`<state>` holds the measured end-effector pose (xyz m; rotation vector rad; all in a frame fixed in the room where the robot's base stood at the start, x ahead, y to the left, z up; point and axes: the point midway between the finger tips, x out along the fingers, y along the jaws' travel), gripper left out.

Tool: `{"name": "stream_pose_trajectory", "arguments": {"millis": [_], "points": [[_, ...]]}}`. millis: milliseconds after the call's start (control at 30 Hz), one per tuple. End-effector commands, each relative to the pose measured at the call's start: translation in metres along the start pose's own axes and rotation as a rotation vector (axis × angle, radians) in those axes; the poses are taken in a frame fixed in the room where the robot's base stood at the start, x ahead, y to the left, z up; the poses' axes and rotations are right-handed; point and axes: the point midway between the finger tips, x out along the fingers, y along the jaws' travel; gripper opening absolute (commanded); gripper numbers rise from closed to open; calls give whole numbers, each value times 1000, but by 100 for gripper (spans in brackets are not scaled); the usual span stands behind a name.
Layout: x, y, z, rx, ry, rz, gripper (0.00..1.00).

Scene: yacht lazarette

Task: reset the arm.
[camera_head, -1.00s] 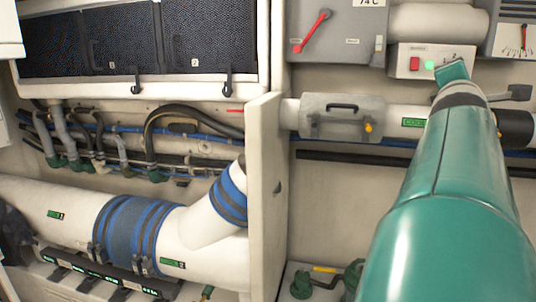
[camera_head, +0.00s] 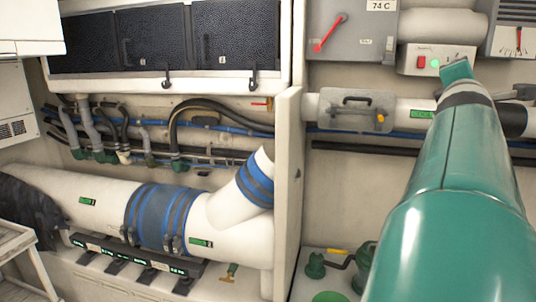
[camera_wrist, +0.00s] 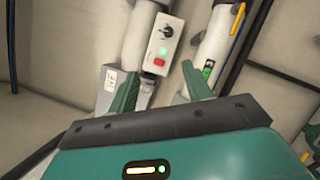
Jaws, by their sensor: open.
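My teal arm reaches up from the lower right in the head view. My gripper (camera_head: 455,70) is at its far end, in front of the wall by a small white switch box (camera_head: 437,60), and its finger hides part of that box. In the wrist view my gripper (camera_wrist: 160,88) has its two green fingers spread apart with nothing between them. The switch box (camera_wrist: 157,45), with a red button, a green light and a black knob, shows beyond the fingers. I cannot tell the exact gap to it.
A grey panel with a red lever (camera_head: 333,32) hangs left of the switch box. A white divider (camera_head: 286,190) stands upright mid-view. A large white pipe (camera_head: 105,195) with blue bands runs low at left. Green valves (camera_head: 317,265) sit below my arm. A pale frame (camera_head: 18,262) stands at lower left.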

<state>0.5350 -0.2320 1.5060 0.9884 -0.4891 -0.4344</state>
Motion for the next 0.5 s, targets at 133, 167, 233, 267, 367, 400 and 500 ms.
{"name": "stream_pose_trajectory", "arguments": {"millis": [133,167,233,267,367,400,500], "points": [[1,0,-1,-1,1,1,50],[5,-11,-4,16,8,-22,50],[12,-30,-11,49,24,-60,50],[14,-38,-15,62,31,-76,50],[20,-64,-26,112,52,-131,50],[22,-76,-30,136,60,-156,50],[26,-108,-43,199,83,-227,50]]}}
